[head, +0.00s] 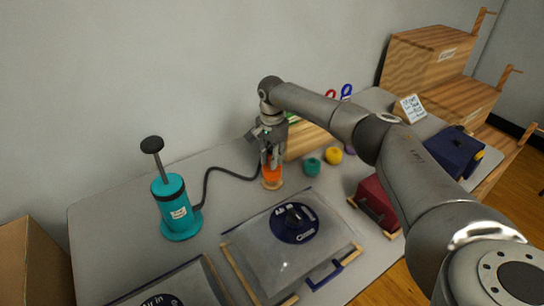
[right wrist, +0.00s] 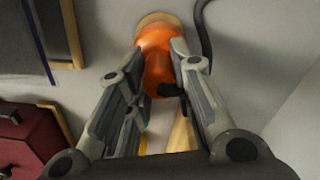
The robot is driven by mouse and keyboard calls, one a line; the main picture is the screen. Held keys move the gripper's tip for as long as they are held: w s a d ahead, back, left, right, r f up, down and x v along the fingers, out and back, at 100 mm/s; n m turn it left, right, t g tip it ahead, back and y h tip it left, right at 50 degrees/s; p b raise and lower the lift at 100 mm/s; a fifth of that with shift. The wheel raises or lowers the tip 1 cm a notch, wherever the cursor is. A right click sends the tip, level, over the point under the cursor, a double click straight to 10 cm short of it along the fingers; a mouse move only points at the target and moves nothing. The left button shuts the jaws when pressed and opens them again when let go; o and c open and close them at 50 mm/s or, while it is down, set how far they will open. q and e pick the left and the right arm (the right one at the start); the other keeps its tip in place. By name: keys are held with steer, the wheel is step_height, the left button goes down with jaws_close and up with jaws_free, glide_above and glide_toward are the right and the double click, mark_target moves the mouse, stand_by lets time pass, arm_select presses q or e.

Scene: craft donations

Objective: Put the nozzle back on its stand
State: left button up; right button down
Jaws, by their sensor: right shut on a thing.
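The orange nozzle (head: 271,174) is at the back of the grey table, and it also shows in the right wrist view (right wrist: 158,48). My right gripper (head: 270,162) comes down from above and is shut on the nozzle, one finger on each side. A round wooden stand (head: 272,185) shows directly under the nozzle; its edge also shows in the right wrist view (right wrist: 158,18). The nozzle looks roughly upright over it. I cannot tell whether it is fully seated. My left gripper is not in view.
A teal pump (head: 175,207) stands left, its black hose (head: 224,169) running to the nozzle. Teal (head: 312,166) and yellow (head: 334,155) yarn balls and a red box (head: 375,205) are right. A wooden box (head: 308,140) stands behind.

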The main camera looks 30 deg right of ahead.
steer(key=shift+f+b, duration=1)
steer(key=shift+f, duration=0.35)
stand_by(0.3)
steer(key=c, duration=1.2)
jaws_free()
